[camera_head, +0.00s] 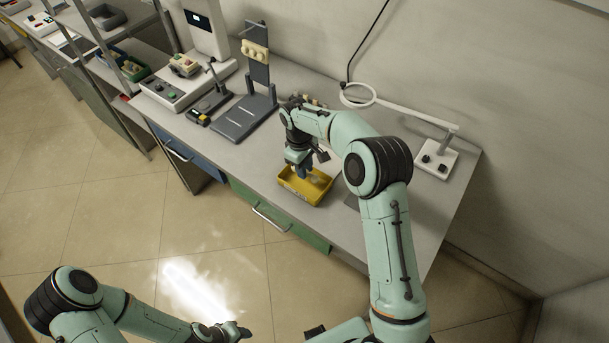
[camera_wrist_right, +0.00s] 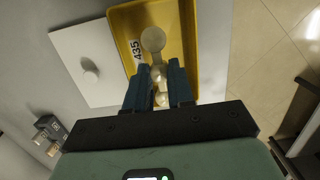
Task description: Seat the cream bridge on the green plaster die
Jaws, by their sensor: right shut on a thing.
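My right gripper (camera_head: 303,173) points down into a yellow tray (camera_head: 322,198) at the front of the bench. In the right wrist view, its two dark blue fingers (camera_wrist_right: 160,78) are shut on the cream bridge (camera_wrist_right: 153,40), a row of rounded pale lumps. The bridge is over the tray (camera_wrist_right: 187,30); I cannot tell whether it touches the tray floor. In the head view, the gripper hides it. I cannot make out the green plaster die for certain in either view. My left gripper (camera_head: 236,331) is low at the bottom edge, away from the bench; its jaws are unclear.
A white plate (camera_wrist_right: 85,62) with a small pale knob lies beside the tray. A dark grey stand (camera_head: 240,120) carries a cream toothed block (camera_head: 255,49). A ring lamp (camera_head: 357,95) stands at the back right. Small pale pieces behind my right wrist are partly hidden.

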